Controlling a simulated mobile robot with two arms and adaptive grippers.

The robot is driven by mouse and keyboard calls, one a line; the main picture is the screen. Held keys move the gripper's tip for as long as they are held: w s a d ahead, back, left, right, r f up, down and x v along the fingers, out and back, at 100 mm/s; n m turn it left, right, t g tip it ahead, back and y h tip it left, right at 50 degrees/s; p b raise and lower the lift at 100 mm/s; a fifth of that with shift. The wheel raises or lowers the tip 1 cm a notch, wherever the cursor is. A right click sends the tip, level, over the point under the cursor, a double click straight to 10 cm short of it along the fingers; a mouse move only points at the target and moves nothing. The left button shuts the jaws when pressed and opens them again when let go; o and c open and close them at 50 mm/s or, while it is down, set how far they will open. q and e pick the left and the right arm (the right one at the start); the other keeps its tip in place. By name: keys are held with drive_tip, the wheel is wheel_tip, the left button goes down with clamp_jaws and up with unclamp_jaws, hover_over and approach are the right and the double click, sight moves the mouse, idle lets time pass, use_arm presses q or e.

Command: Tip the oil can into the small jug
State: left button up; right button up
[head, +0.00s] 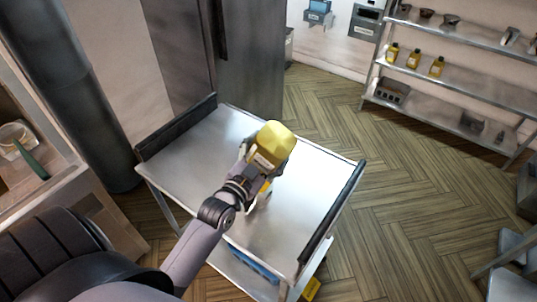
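A yellow can with a pale label, which looks like the oil can (275,137), is over the steel cart top (205,150). My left gripper (266,160) is around the can, with dark finger parts on both sides of it, and appears shut on it. The can looks tilted. A small yellow and pale patch (266,188) shows just below the gripper; I cannot tell whether it is part of the can or another thing. I cannot make out the small jug; the arm and can cover part of the cart top. My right gripper is not in view.
The cart has dark raised rails at its left (178,128) and right (333,212) ends. A steel shelf rack (460,80) with several yellow bottles stands at the upper right.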

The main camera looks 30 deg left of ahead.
sight(268, 131)
use_arm(q)
drive_tip(key=shift+r, duration=0.95)
drive_tip(key=m, duration=0.3)
drive_tip(key=r+m, duration=0.1)
drive_tip(key=m, duration=0.5)
drive_tip(key=r+m, duration=0.1)
drive_tip(key=m, duration=0.3)
drive_tip(key=shift+r+m, duration=0.15)
drive_tip(key=shift+m, duration=0.15)
drive_tip(key=m, duration=0.3)
drive_tip(key=shift+r, duration=0.25)
drive_tip(key=m, duration=0.2)
drive_tip(key=r+m, duration=0.1)
drive_tip(key=m, duration=0.7)
drive_tip(key=shift+r, duration=0.35)
drive_tip(key=m, duration=0.4)
drive_tip(key=shift+r, duration=0.25)
